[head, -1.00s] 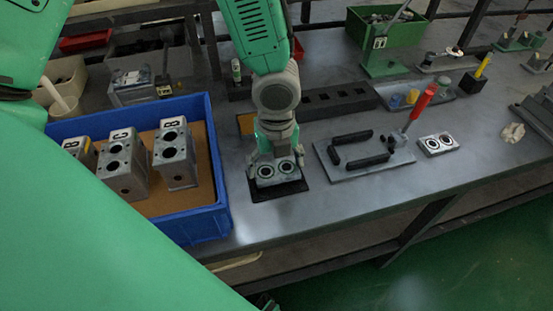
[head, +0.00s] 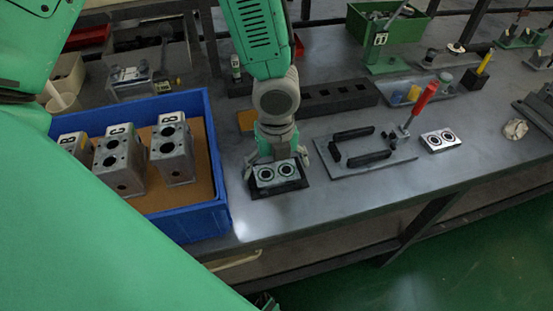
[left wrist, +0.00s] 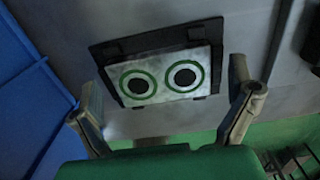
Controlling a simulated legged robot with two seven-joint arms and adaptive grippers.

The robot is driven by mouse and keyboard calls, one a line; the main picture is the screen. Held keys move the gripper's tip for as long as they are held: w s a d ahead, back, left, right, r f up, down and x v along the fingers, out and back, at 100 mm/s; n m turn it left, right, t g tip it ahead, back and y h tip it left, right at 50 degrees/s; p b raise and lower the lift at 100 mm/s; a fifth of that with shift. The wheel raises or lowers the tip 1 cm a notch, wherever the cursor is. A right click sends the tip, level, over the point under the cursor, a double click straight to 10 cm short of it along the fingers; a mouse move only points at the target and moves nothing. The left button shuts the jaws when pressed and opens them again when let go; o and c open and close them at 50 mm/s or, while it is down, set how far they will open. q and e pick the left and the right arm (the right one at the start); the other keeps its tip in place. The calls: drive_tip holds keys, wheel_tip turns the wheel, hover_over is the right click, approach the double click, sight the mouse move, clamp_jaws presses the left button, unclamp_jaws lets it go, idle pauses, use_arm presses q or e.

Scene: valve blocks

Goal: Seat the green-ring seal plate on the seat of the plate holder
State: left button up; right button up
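The green-ring seal plate (head: 276,174) is a pale rectangle with two ringed holes. Its green rings show clearly in the left wrist view (left wrist: 165,77). It lies on a dark flat base with small tabs, which looks like the plate holder (head: 300,184); the base's far part is bare in the left wrist view (left wrist: 140,43). I cannot tell whether the plate is fully down in the seat. My left gripper (head: 277,164) is open above the plate, one finger on each side, apart from it in the left wrist view (left wrist: 164,73).
A blue bin (head: 222,190) with lettered metal blocks stands close on the left. To the right are a fixture with black bars (head: 362,160), a red-handled lever (head: 424,97) and another two-ring plate (head: 440,140). The bench front edge is near.

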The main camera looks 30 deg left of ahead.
sight(276, 170)
use_arm(q)
wheel_tip(276, 170, up, 12)
idle(0.6)
drive_tip(key=shift+w, duration=0.1)
idle(0.4)
